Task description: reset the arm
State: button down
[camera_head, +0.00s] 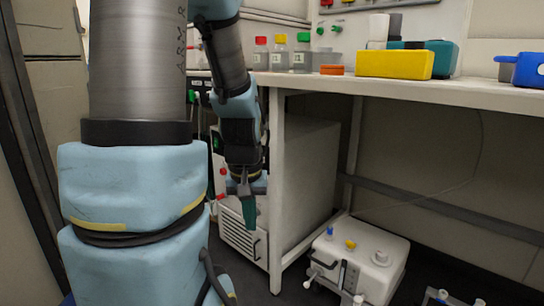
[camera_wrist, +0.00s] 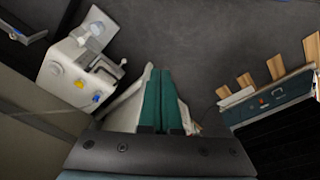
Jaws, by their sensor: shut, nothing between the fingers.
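My gripper (camera_head: 249,212) hangs pointing down at the end of my arm, left of the bench's front leg in the head view. Its green fingers are together with nothing between them. In the wrist view the two green fingers of my gripper (camera_wrist: 160,75) lie side by side, pointing at the dark floor. My arm is bent downward beside my column. No object touches the fingers.
A white bench (camera_head: 450,92) bears a yellow box (camera_head: 395,64), several capped bottles and a blue container (camera_head: 528,70). A white machine (camera_head: 362,258) stands on the floor; it also shows in the wrist view (camera_wrist: 75,75). A grey cabinet (camera_head: 305,180) is under the bench.

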notch_tip(320, 180, up, 34)
jog(key=s+a+p, duration=0.1)
jog(key=s+p, duration=0.1)
jog(key=p, duration=3.1)
jog(key=shift+s+a+m, duration=0.2)
jog(key=shift+a+m, duration=0.2)
jog(key=c, duration=1.6)
grip_release()
